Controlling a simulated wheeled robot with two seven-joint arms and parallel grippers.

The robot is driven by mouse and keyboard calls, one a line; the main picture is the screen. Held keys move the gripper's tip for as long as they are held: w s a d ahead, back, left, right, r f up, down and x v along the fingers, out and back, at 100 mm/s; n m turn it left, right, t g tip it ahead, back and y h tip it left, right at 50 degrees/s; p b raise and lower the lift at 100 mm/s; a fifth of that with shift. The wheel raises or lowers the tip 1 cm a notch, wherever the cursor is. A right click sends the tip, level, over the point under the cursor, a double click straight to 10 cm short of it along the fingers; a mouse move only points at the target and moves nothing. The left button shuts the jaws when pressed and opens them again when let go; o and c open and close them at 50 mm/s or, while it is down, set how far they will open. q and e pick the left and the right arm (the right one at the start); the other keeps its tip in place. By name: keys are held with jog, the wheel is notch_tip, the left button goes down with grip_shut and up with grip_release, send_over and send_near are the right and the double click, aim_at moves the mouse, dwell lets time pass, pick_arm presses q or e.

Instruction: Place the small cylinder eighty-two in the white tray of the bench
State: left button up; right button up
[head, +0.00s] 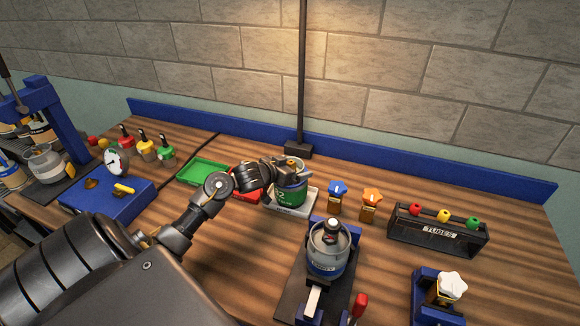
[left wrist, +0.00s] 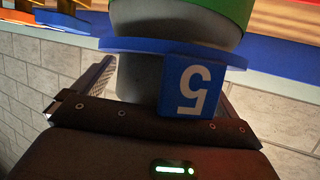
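A green cylinder (head: 290,190) with a digit 2 showing on its label is upright at the white tray (head: 302,212) in the head view. Whether its base touches the tray I cannot tell. My left gripper (head: 291,166) is at the cylinder's top, reaching in from the left. In the left wrist view, a grey neck (left wrist: 140,80) with a blue collar and a blue tag (left wrist: 190,87) marked 5 lies between the fingers, under a green band. Whether the fingers grip the neck is not clear. My right gripper is out of view.
A green tray (head: 203,171) lies left of the gripper, with a red one partly hidden behind the hand. Blue and orange valves (head: 370,206) and a tube rack (head: 438,232) stand to the right.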

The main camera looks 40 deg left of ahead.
pick_arm(q)
jog(key=shift+r, duration=0.1)
jog(key=v, duration=1.2)
jog(key=shift+b, duration=0.3)
jog(key=shift+w, duration=0.1)
